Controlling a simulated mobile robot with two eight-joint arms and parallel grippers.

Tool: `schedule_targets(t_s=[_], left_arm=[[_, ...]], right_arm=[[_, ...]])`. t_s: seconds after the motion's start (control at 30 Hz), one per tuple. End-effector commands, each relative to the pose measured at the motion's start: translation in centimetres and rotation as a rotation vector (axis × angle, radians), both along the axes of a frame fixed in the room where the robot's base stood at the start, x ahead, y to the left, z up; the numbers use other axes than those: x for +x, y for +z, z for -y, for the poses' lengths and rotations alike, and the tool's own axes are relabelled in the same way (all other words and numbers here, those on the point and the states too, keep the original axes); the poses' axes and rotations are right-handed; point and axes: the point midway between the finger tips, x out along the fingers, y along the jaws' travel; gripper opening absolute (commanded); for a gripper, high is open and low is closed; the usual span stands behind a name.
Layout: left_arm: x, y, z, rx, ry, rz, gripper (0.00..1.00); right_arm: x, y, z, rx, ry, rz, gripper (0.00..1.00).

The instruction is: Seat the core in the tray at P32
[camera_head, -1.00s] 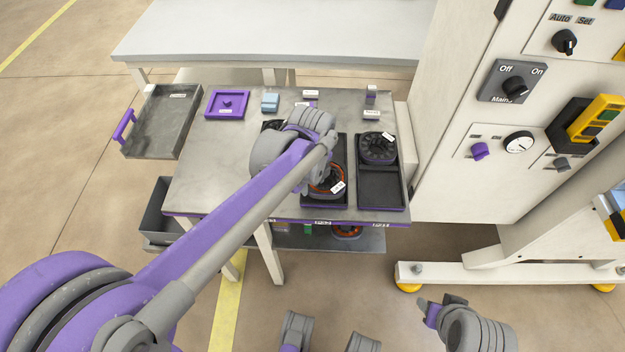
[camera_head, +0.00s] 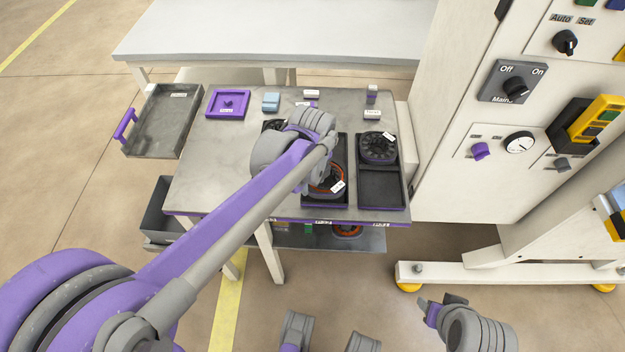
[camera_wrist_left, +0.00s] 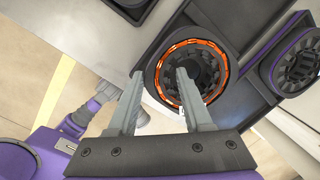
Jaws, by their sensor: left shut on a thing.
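A round dark core with an orange winding (camera_head: 322,187) is at the front compartment of the middle black tray (camera_head: 345,160). My left gripper (camera_wrist_left: 160,75) is shut on its ring wall, one finger outside and one inside the ring. The core (camera_wrist_left: 207,56) also shows in the left wrist view. Whether it rests on the tray floor or hangs just above cannot be told. In the head view my left wrist hides the tray's rear part and the fingers. My right gripper (camera_head: 441,304) is low at the front right, away from the table; its jaws are unclear. I cannot read P32.
The right-hand tray (camera_head: 381,204) holds a dark core (camera_head: 378,147) at the back; its front compartment is empty. A tall control cabinet (camera_head: 470,140) bounds the right side.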

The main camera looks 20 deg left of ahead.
Motion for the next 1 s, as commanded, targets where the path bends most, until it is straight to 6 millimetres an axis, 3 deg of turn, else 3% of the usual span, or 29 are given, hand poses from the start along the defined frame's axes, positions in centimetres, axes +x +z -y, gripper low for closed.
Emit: schedule_targets(t_s=[0.93,0.97,1.0], left_arm=[[0.0,-1.7,0.0,0.0,0.0,0.001,0.0],[0.0,-1.6,0.0,0.0,0.0,0.001,0.56],[0.0,-1.6,0.0,0.0,0.0,0.001,0.63]], right_arm=[[0.1,-1.2,0.0,0.0,0.0,-0.004,0.5],[0.0,-1.1,0.0,0.0,0.0,-0.004,0.5],[0.1,-1.1,0.0,0.0,0.0,-0.004,0.5]])
